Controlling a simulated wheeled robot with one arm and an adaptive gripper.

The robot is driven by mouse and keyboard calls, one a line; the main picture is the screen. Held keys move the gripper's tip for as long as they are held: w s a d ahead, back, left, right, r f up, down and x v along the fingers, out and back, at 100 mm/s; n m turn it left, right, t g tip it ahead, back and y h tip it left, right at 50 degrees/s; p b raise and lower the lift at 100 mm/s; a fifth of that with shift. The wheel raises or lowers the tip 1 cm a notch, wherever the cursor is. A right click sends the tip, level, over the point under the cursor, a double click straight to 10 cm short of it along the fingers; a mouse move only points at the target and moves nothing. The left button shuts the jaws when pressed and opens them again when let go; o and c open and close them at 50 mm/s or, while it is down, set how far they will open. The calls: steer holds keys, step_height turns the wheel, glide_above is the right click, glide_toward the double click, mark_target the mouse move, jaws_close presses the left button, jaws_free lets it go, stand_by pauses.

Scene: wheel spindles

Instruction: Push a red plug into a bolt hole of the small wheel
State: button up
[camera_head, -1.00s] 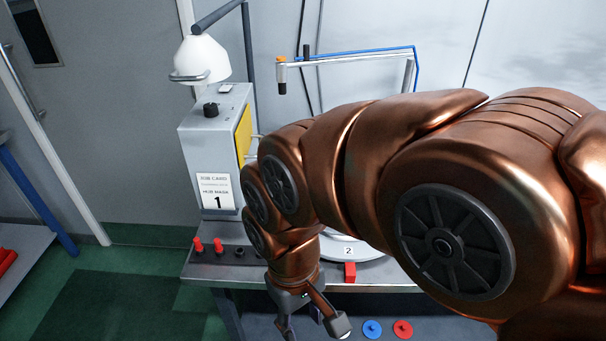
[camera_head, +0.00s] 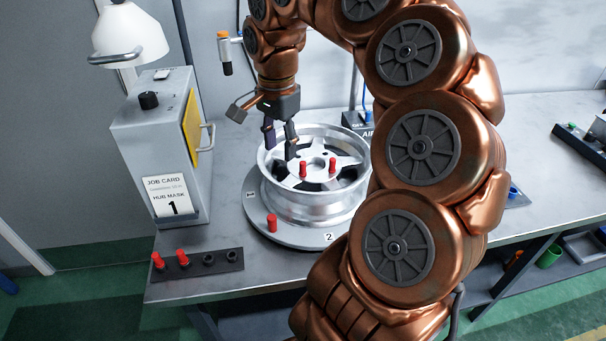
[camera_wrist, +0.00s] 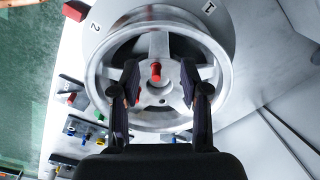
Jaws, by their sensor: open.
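The silver wheel (camera_head: 345,202) lies flat on a round turntable (camera_head: 292,235) on the bench. Two red plugs, one left (camera_head: 303,168) and one right (camera_head: 332,165), stand upright near its hub; how deep they sit I cannot tell. My gripper (camera_head: 280,142) is open and empty, pointing down over the wheel's left part. In the wrist view, one red plug (camera_wrist: 155,72) shows between the spread fingers, apart from both; another (camera_wrist: 137,95) is partly hidden by the left finger. Two more red plugs, (camera_head: 158,260) and (camera_head: 183,257), stand in a dark rack (camera_head: 195,269).
The rack's two right holders (camera_head: 220,257) are empty. A red piece (camera_head: 272,223) is at the turntable's front, between number tags. A grey box (camera_head: 150,130) with a job card and a lamp (camera_head: 130,35) stand at left. My arm hides the wheel's right side.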

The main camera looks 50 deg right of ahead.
mark_target(303, 162)
steer(key=d+m, duration=0.1)
steer(key=d, duration=0.1)
steer(key=d+m, duration=0.1)
steer(key=d, duration=0.1)
steer(key=d+f+m, duration=0.1)
steer(key=d+m, duration=0.1)
steer(key=shift+s+d+f, duration=0.1)
steer(key=shift+s+d, duration=0.05)
steer(key=shift+s, duration=0.15)
steer(key=shift+f+p, duration=1)
steer(key=shift+f, duration=2.8)
steer(key=c, duration=0.8)
